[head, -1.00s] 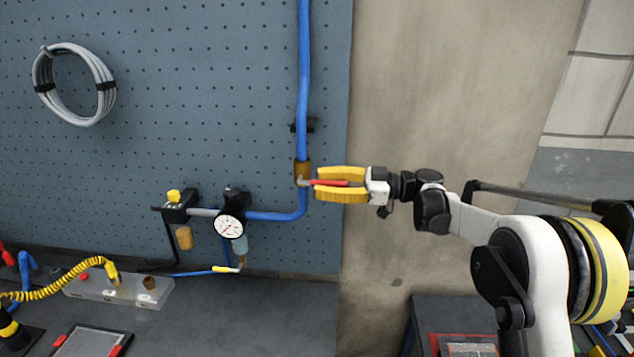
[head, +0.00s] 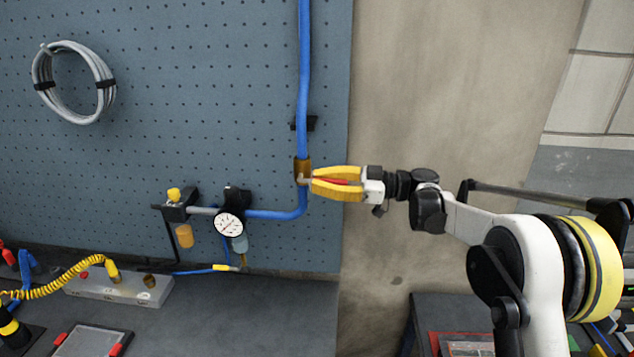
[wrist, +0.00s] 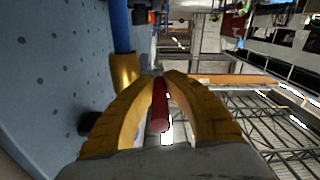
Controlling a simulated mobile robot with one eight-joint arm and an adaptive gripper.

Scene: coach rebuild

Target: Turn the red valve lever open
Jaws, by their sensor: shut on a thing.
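The red valve lever (head: 336,181) sticks out sideways to the right from the brass valve (head: 302,169) on the blue pipe. My gripper (head: 314,183) has its yellow fingers closed around the lever, with their tips close to the valve body. In the wrist view the red lever (wrist: 160,108) lies between the two yellow fingers, and the brass valve (wrist: 124,72) shows just beyond at the left. The fingers hide part of the lever in the head view.
The blue pipe (head: 304,80) runs down the pegboard (head: 200,80) and bends left to a pressure gauge (head: 229,225). A coiled grey cable (head: 74,82) hangs at the upper left. The bare wall (head: 430,90) right of the board is clear.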

